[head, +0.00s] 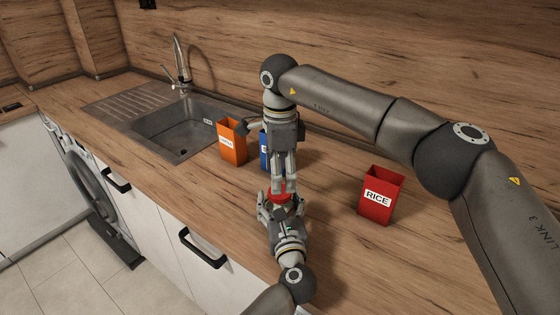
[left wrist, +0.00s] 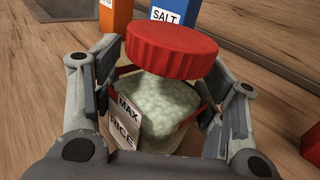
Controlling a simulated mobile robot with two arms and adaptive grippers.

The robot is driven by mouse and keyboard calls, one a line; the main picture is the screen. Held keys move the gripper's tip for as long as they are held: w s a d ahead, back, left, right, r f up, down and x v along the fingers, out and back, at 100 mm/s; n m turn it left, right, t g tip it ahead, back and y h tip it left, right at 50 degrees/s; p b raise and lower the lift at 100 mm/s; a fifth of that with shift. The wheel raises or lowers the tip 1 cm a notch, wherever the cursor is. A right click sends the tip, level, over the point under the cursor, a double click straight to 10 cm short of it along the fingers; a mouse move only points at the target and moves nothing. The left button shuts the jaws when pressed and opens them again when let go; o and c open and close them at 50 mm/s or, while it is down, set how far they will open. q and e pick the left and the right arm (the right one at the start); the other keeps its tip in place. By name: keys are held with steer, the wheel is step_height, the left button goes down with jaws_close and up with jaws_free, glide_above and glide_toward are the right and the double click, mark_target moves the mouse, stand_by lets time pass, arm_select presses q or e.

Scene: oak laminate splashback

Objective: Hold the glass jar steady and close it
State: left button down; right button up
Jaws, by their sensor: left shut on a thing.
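The glass jar (left wrist: 165,115) holds pale grains and has a label reading MAX and RICE. My left gripper (head: 277,212) is shut on it at the counter's front part, with fingers on both sides in the left wrist view. The red lid (left wrist: 172,50) is over the jar's mouth in the left wrist view; I cannot tell whether it is seated. In the head view a small part of the lid (head: 280,196) shows between the grippers. My right gripper (head: 284,182) points down right above the lid; its fingertips are too small to judge. Most of the jar is hidden in the head view.
An orange box (head: 232,142) and a blue box (head: 265,150), labelled SALT, stand behind my grippers. A red RICE box (head: 379,196) stands to the right. The sink (head: 180,128) is at the back left. The counter between the grippers and the RICE box is clear.

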steer(key=shift+f, duration=2.3)
steer(key=c, duration=1.1)
steer(key=m, duration=1.4)
steer(key=shift+m, duration=0.3)
steer(key=o, duration=1.2)
steer(key=shift+o, duration=0.2)
